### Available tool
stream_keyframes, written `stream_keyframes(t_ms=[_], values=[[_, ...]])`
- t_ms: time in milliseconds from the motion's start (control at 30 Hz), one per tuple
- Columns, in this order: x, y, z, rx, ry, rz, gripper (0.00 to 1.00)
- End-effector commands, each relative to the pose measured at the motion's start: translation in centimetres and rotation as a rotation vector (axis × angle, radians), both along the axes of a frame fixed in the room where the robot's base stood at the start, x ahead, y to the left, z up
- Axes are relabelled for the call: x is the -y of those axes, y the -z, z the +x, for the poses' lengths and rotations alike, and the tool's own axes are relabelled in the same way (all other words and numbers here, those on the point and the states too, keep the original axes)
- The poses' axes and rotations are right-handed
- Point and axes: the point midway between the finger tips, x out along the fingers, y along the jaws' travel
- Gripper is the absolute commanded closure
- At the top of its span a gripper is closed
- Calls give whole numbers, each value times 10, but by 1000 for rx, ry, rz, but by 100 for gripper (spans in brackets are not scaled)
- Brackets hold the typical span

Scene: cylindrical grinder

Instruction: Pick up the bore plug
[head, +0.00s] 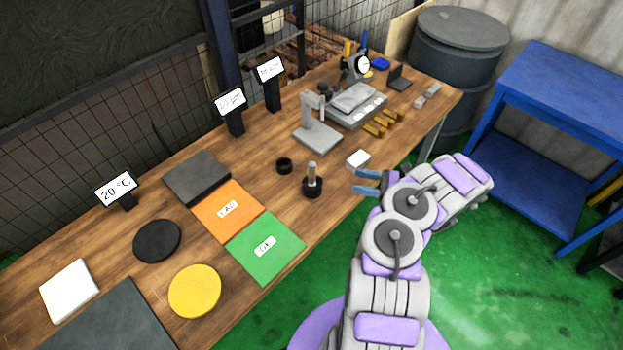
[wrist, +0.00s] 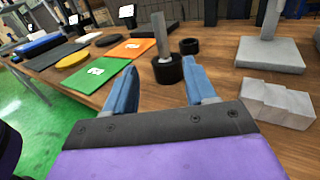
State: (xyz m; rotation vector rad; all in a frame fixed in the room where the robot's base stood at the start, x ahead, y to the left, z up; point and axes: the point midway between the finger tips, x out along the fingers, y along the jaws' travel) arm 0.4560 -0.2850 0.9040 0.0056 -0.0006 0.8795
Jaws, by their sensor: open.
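The bore plug is most likely the upright grey pin with a black base (head: 312,181), standing on the wooden table near its front edge. In the wrist view the same piece (wrist: 164,54) stands upright just beyond my fingertips, roughly between them, with its lower part in a black ring-like base. My gripper (head: 367,182) is open and empty, with two blue fingers. In the head view it is to the right of the plug and apart from it. The fingers also show in the wrist view (wrist: 158,82).
A black ring (head: 284,165) lies behind the plug. Orange (head: 227,211) and green (head: 265,248) mats lie to its left. A small white block (head: 358,158) and a grey stand (head: 318,137) are on the right. Three small signs stand along the back edge.

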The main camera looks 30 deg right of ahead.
Motion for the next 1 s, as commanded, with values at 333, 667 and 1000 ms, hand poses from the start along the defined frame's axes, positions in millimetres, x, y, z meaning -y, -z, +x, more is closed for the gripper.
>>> stream_keyframes(t_ms=[333, 667, 1000], values=[[-60, -3, 45, 4, -6, -5, 45], [-84, -1, 68, 2, -3, -1, 45], [-113, -1, 97, 0, -4, -4, 45]])
